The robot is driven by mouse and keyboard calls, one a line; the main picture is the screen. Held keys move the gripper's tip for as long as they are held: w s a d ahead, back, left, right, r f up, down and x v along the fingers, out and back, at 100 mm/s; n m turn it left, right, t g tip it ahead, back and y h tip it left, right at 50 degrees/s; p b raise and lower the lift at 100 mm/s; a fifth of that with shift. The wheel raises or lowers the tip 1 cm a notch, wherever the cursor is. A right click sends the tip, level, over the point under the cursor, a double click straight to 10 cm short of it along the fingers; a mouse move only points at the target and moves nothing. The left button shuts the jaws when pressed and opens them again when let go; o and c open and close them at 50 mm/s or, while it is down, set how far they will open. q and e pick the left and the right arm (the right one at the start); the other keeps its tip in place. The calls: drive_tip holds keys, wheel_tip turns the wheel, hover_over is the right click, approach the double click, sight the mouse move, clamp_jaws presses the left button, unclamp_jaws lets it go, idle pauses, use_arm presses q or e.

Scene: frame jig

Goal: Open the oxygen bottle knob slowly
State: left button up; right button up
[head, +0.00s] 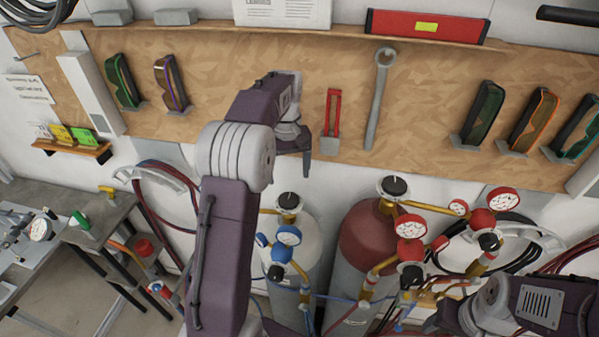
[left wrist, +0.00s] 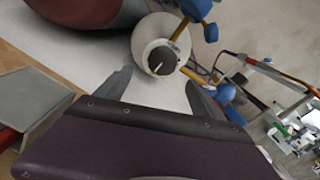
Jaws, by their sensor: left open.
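The oxygen bottle (head: 303,238), white-shouldered with blue gauges (head: 289,236), stands against the wall left of a red-shouldered bottle (head: 367,235). Its black knob (head: 288,201) sits on top. My left gripper (head: 306,164) is above and slightly behind the knob in the head view, fingers pointing down. In the left wrist view the knob (left wrist: 162,60), with a white mark, lies just beyond the open fingertips (left wrist: 159,80), between their lines. Nothing is between the fingers, and they appear apart from the knob. Only my right arm's links show at lower right; its gripper is out of view.
The red bottle carries a black knob (head: 394,187) and red gauges (head: 410,226) close by on the right. A wooden tool board (head: 230,90) with a wrench (head: 379,95) is behind the gripper. A metal side table (head: 100,225) stands at left.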

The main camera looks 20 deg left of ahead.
sight(288, 199)
use_arm(q)
drive_tip(key=shift+w+a+r, duration=0.1)
drive_tip(key=shift+w+a, duration=0.15)
drive_tip(key=shift+w, duration=0.15)
drive_tip(key=shift+s, duration=0.15)
drive_tip(key=s+f, duration=0.1)
drive_tip(key=s+d+f, duration=0.1)
drive_tip(key=f, duration=0.1)
drive_tip(key=shift+s, duration=0.15)
drive_tip(key=f, duration=0.2)
drive_tip(key=w+f, duration=0.1)
drive_tip(key=f+p, duration=0.1)
drive_tip(key=f, duration=0.1)
drive_tip(key=shift+w+a+f, duration=0.3)
drive_tip(key=shift+a, duration=0.05)
drive_tip(key=shift+s+d+r, duration=0.1)
drive_tip(key=shift+s+d, duration=0.05)
drive_tip(key=shift+s, duration=0.3)
drive_tip(key=shift+w, duration=0.1)
drive_tip(key=c, duration=1.4)
use_arm(e)
drive_tip(key=shift+s+d+r, duration=0.1)
drive_tip(key=shift+s+r, duration=0.15)
drive_tip(key=shift+r, duration=0.2)
drive_tip(key=shift+s+d+r, duration=0.1)
drive_tip(key=shift+s+r, duration=0.1)
drive_tip(key=shift+r, duration=0.25)
